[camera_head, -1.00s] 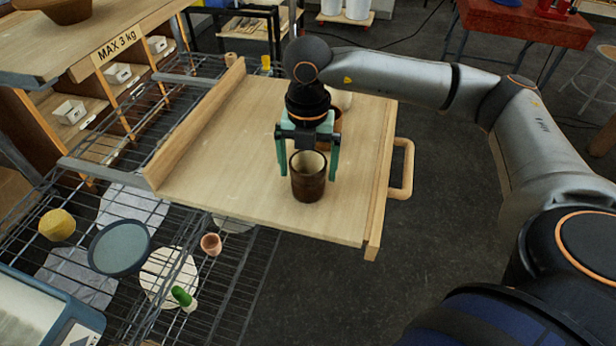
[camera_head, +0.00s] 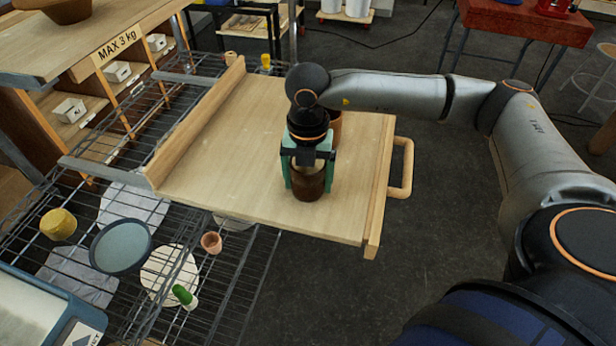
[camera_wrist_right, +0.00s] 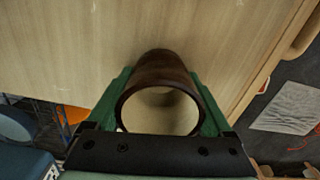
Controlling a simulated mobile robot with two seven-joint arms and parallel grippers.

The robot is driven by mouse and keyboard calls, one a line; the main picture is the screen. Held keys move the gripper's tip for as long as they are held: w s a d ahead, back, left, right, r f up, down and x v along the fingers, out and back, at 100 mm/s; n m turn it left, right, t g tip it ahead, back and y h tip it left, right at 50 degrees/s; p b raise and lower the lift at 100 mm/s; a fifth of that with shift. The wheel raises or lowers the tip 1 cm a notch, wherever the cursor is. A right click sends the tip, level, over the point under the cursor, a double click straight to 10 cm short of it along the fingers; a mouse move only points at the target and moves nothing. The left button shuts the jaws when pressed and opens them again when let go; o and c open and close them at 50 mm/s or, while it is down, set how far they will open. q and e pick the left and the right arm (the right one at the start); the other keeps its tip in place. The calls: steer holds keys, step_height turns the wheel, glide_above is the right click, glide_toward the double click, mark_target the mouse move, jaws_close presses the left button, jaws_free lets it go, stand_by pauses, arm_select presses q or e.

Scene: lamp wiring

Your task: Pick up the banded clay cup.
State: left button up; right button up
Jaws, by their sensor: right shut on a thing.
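A dark brown cup (camera_head: 307,188) stands upright on the wooden pull-out board (camera_head: 230,150), towards its front right. My right gripper (camera_head: 309,178) has come down over it, with one green finger on each side, shut on the cup's walls. In the right wrist view the cup's round rim and pale inside (camera_wrist_right: 160,108) show between the two green fingers. The cup looks in contact with the board. I cannot make out the bands on it. Another brown cup (camera_head: 335,125) stands behind my right gripper, partly hidden. My left gripper is not in view.
The board has a raised wooden ledge at left and a handle (camera_head: 403,168) at right. Below left, a wire rack holds a blue-grey bowl (camera_head: 121,246), a yellow cup (camera_head: 58,224), a small pink cup (camera_head: 211,242) and a green-capped bottle (camera_head: 184,296). The board's left half is clear.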

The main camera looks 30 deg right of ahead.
steer(key=c, duration=0.6)
steer(key=shift+o, duration=0.2)
steer(key=shift+r, duration=0.1)
